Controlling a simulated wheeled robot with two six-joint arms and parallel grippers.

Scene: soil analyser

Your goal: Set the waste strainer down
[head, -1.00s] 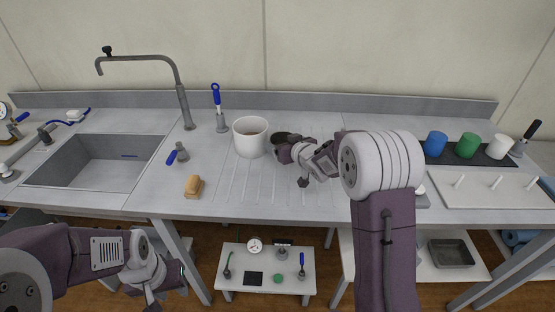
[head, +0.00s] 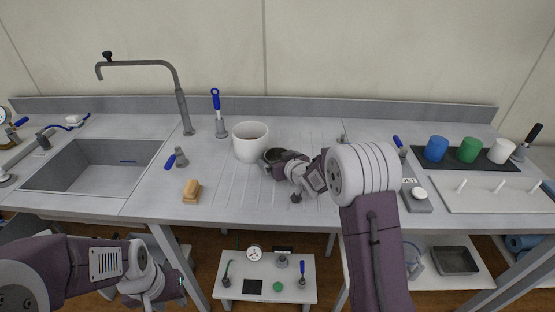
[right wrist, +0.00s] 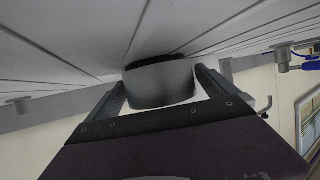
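The waste strainer (head: 271,156), a small round grey cup with a dark opening, is at the fingers of my right gripper (head: 278,163). It is just right of the white pot (head: 250,143), over the ribbed drainboard (head: 235,185). In the right wrist view the strainer (right wrist: 160,84) sits between the two fingers, which are shut on it. It is very close to the counter surface; I cannot tell whether it touches. My left gripper (head: 165,293) is low at the left, in front of the counter; its fingers are not clear.
The sink (head: 95,165) and faucet (head: 183,105) are at left. Blue (head: 436,148), green (head: 469,149) and white cups are at right. The drainboard in front of the pot is clear.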

